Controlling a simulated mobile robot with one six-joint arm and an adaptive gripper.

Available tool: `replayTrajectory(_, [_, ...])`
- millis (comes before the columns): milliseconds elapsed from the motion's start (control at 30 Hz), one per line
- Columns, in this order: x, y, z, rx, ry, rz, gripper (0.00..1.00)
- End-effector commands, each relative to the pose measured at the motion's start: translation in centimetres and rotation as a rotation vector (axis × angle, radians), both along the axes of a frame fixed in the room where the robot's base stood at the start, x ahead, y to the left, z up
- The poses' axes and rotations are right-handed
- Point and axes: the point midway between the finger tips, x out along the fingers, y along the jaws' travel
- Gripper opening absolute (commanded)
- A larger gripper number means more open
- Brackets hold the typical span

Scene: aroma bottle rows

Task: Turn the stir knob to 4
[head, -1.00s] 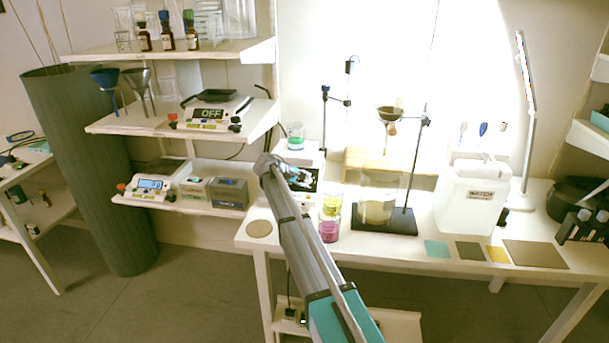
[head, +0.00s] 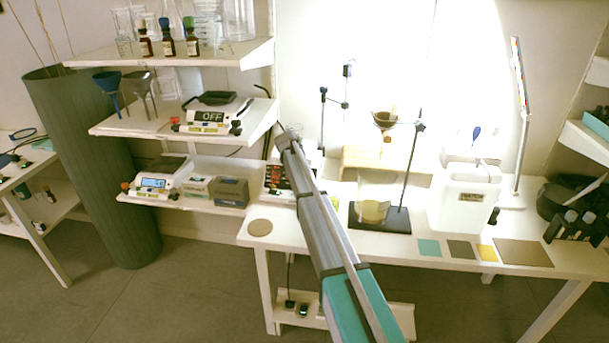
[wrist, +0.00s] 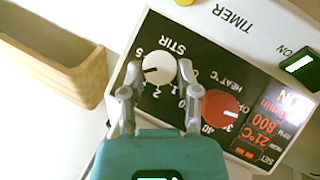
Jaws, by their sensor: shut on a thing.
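The white stir knob (wrist: 159,68) sits on the black panel of the hotplate stirrer (wrist: 194,48) in the wrist view, with the lettering upside down. Its dark pointer line points left, between the 5 and the 3; the mark there is hidden by a fingertip. My gripper (wrist: 158,78) has its fingertips on either side of the knob, closed on it. A red heat knob (wrist: 220,108) stands beside it, and a lit display reads 800 rpm and 21°C. In the head view the stirrer (head: 276,179) is mostly hidden by my arm, and the fingers are hidden.
A wooden box (wrist: 45,58) stands close to the stirrer. In the head view, a stand (head: 380,216) with a beaker and a white canister (head: 463,198) are to the right. Shelves (head: 170,198) with instruments are to the left.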

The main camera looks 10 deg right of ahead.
Motion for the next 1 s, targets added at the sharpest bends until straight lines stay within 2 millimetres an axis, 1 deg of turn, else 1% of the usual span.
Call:
replayTrajectory(100, [-0.15,-0.07,0.12,0.058,-0.016,-0.048,0.0])
replayTrajectory(300, [-0.19,-0.16,0.1,0.119,-0.034,-0.102,0.0])
replayTrajectory(833, [-0.25,-0.15,0.08,0.14,-0.039,-0.121,0.0])
replayTrajectory(867, [-0.25,-0.16,0.08,0.14,-0.04,-0.12,0.46])
replayTrajectory(1000, [-0.2,-0.16,0.09,0.14,-0.04,-0.12,0.72])
